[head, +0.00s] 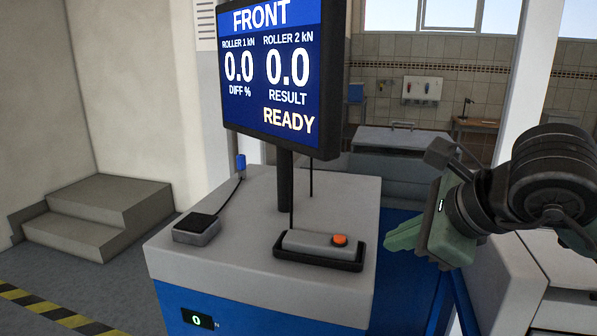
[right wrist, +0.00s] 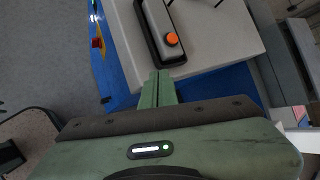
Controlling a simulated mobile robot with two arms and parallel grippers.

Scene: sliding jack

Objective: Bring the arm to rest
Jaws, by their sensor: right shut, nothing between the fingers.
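My right gripper (head: 390,243) is at the right of the head view, its green fingers pointing left, beside the right edge of the blue and grey console (head: 205,255). In the right wrist view its fingers (right wrist: 158,80) are together with nothing between them. They are apart from the grey pendant (head: 310,241) with the orange button (head: 340,240), which lies in a black tray on the console top. The pendant also shows in the right wrist view (right wrist: 175,45). My left gripper is in neither view.
A monitor (head: 283,70) reading FRONT and READY stands on the console. A small grey box (head: 196,228) with a cable sits at the left of the top. Concrete steps (head: 100,215) and a yellow-black floor stripe (head: 55,312) are at the left. A white post (head: 522,85) stands behind my right arm.

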